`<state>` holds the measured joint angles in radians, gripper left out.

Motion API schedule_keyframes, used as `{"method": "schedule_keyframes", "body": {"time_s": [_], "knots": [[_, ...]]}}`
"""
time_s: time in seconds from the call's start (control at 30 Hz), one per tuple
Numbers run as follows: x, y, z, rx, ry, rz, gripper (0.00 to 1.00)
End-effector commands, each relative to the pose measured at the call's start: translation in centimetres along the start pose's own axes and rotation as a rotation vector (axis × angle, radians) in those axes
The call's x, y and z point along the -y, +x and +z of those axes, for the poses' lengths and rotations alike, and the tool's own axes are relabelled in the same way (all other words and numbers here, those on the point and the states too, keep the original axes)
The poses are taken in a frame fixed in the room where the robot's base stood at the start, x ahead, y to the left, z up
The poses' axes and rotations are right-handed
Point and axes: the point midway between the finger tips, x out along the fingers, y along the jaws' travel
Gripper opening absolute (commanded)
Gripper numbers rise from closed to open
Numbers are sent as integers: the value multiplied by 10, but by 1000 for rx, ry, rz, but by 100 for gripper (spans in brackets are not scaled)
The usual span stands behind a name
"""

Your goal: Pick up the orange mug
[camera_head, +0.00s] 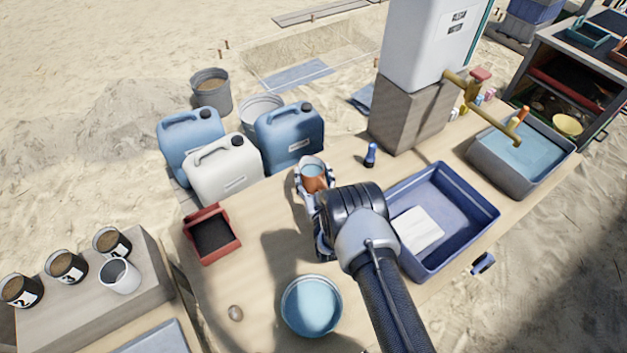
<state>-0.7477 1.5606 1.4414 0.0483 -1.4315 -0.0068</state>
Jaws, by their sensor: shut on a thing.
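The orange mug (314,184) is near the back edge of the wooden table, in the middle of the camera_head view. Its rim faces up and its inside looks light blue. My gripper (312,177) is shut on the mug, with a finger on either side of it. My wrist and arm reach in from the lower right and hide part of the mug's near side. I cannot tell whether the mug's base touches the table.
A blue tub (470,190) with a white sheet lies right of my arm. A bowl of water (311,306) is in front, a red tray (211,235) at left. Jerrycans (222,172) stand behind the table. A small blue bottle (370,155) stands right of the mug.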

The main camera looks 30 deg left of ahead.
Motion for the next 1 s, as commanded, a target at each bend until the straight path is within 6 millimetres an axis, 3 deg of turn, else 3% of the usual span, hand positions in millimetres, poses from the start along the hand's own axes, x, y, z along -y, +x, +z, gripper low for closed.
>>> {"method": "schedule_keyframes", "body": {"time_s": [0.1,0.37,0.57,0.77,1.0], "knots": [[0,0,0,0,0,0,43],[0,1,-2,-4,0,0,43],[0,1,-16,-4,0,0,43],[0,2,-56,-7,0,0,43],[0,1,-126,-7,0,0,43]]}}
